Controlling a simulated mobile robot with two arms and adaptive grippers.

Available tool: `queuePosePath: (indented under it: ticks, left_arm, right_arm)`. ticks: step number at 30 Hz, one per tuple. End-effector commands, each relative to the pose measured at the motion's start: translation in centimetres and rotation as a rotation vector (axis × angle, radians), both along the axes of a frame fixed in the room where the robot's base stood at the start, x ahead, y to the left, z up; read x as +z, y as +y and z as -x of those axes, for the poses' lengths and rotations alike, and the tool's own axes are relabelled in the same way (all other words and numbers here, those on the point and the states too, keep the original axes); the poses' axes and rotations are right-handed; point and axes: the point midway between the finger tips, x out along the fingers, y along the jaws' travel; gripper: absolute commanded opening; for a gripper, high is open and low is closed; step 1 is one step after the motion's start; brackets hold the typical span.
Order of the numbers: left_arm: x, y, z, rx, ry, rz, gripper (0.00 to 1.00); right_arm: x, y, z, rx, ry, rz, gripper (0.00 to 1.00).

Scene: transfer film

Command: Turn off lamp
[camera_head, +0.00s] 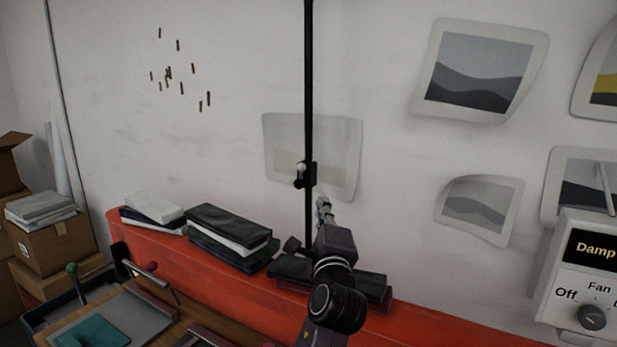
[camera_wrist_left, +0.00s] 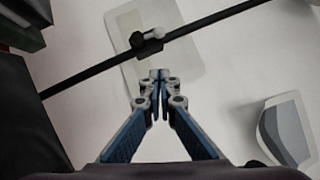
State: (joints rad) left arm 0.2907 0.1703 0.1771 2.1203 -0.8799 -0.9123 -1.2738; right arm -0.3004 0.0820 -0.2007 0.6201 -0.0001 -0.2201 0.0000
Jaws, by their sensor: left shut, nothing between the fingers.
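A black vertical pole (camera_head: 308,90) stands against the wall, with a small black switch box (camera_head: 308,174) bearing a pale toggle knob (camera_head: 300,168). The lamp's head is out of view. In the left wrist view the switch box (camera_wrist_left: 148,43) sits on the slanting pole (camera_wrist_left: 95,75), just beyond my fingertips, with the pale knob (camera_wrist_left: 157,33) on it. My left gripper (camera_head: 323,203) is just below and right of the box in the head view. In the wrist view my left gripper (camera_wrist_left: 158,74) is shut and empty, apart from the box. My right gripper is not in view.
A red bench (camera_head: 250,285) runs along the wall with stacks of dark and white packs (camera_head: 232,236) on it. Cardboard boxes (camera_head: 52,245) stand at left. A control box with a dial (camera_head: 592,317) is at right. Prints (camera_head: 482,70) hang on the wall.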

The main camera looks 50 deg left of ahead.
Motion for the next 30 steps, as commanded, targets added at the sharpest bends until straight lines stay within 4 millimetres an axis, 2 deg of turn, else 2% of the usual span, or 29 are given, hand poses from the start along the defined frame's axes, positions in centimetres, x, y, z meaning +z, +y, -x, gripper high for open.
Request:
queuePosePath:
  ticks: [14,16,21,30]
  left_arm:
    - [2.2,6.9,-5.6,0.003,0.001,0.001,0.0]
    - [2.9,8.0,-5.3,0.003,0.001,-0.001,0.0]
    - [3.2,9.6,-5.1,0.001,0.001,0.0,0.0]
    - [3.2,10.2,-5.0,0.0,0.001,0.001,0.0]
  right_arm:
    - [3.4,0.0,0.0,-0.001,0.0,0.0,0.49]
    - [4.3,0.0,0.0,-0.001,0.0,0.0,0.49]
    - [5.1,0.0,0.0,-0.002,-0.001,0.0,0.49]
    - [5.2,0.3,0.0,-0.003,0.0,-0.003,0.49]
